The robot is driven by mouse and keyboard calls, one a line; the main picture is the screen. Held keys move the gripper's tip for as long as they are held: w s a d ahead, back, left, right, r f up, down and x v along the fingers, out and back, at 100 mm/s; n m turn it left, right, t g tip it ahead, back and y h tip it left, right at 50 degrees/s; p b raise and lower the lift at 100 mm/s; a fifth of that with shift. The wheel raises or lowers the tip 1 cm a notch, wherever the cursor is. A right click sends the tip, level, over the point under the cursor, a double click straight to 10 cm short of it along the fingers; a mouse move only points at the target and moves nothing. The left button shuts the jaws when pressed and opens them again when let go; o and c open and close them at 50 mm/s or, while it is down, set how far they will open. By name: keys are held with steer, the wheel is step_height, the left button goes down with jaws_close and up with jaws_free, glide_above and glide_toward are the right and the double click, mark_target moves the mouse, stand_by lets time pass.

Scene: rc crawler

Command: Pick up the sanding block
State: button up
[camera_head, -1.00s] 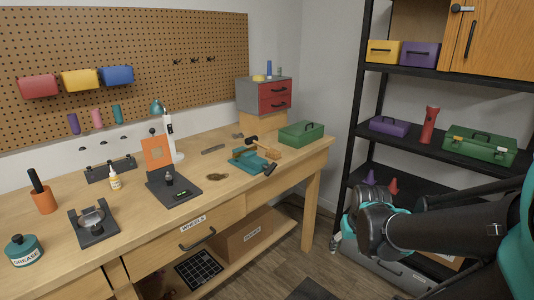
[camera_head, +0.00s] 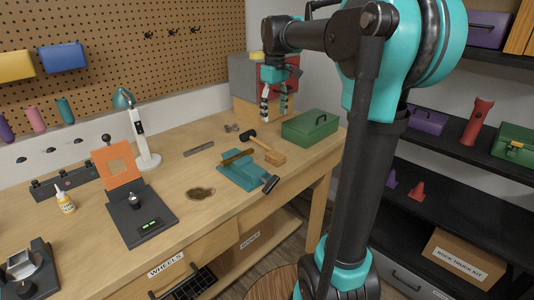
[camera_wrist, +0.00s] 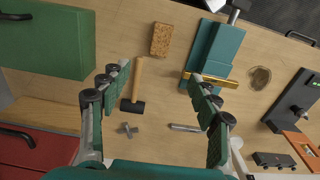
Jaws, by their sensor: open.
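The sanding block, a small tan-brown block (camera_head: 276,158), lies on the workbench near its front right edge, between the teal vise and the green toolbox. It also shows in the wrist view, speckled brown, at top centre (camera_wrist: 161,39). A black-headed mallet (camera_head: 257,140) lies close by, its wooden handle ending near the block. My gripper (camera_head: 274,108) is open and empty, pointing down above the bench, behind the block. In the wrist view my gripper (camera_wrist: 160,82) has its fingers spread wide, with the block beyond the fingertips.
The green toolbox (camera_head: 310,126) stands right of the block. The teal vise (camera_head: 245,172) sits left of it, holding a brass-coloured strip (camera_wrist: 210,79). Bolts (camera_wrist: 128,130) and a grey tool (camera_wrist: 185,128) lie nearby. The grey-and-red drawer cabinet (camera_head: 247,85) stands behind my gripper.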

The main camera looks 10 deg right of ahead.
mark_target(274, 154)
step_height(274, 154, down, 17)
steer(key=shift+s+r, duration=0.1)
steer(key=c, duration=1.2)
steer(key=shift+c, duration=0.3)
step_height(274, 154, up, 20)
steer(key=shift+r, duration=0.1)
steer(key=shift+c, duration=0.7)
